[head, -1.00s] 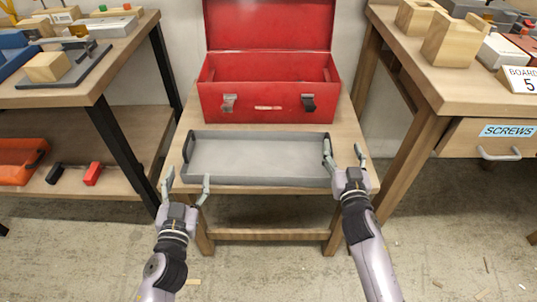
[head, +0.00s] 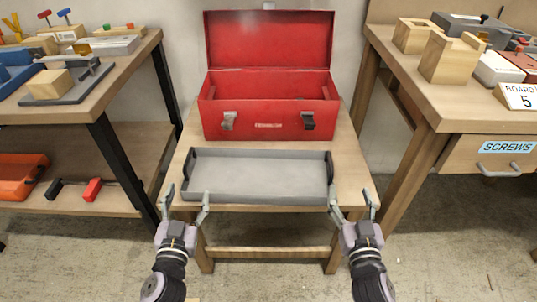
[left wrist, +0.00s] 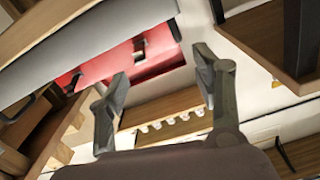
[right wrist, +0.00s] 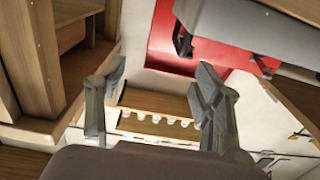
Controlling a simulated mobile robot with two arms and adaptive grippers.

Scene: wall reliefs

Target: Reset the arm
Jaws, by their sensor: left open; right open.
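My left gripper (head: 186,207) is open and empty in front of the left front corner of the small table, and its spread fingers show in the left wrist view (left wrist: 160,95). My right gripper (head: 353,205) is open and empty in front of the right front corner, and its fingers show in the right wrist view (right wrist: 160,95). Between and beyond them, a grey tray (head: 258,199) with dark end handles lies empty on the small wooden table (head: 352,180).
A red toolbox (head: 268,122) stands behind the tray with its lid up. A left workbench (head: 95,98) holds wooden blocks and tools, with an orange bin (head: 18,178) on its lower shelf. A right workbench (head: 450,105) has a "SCREWS" drawer (head: 485,156). Floor in front is clear.

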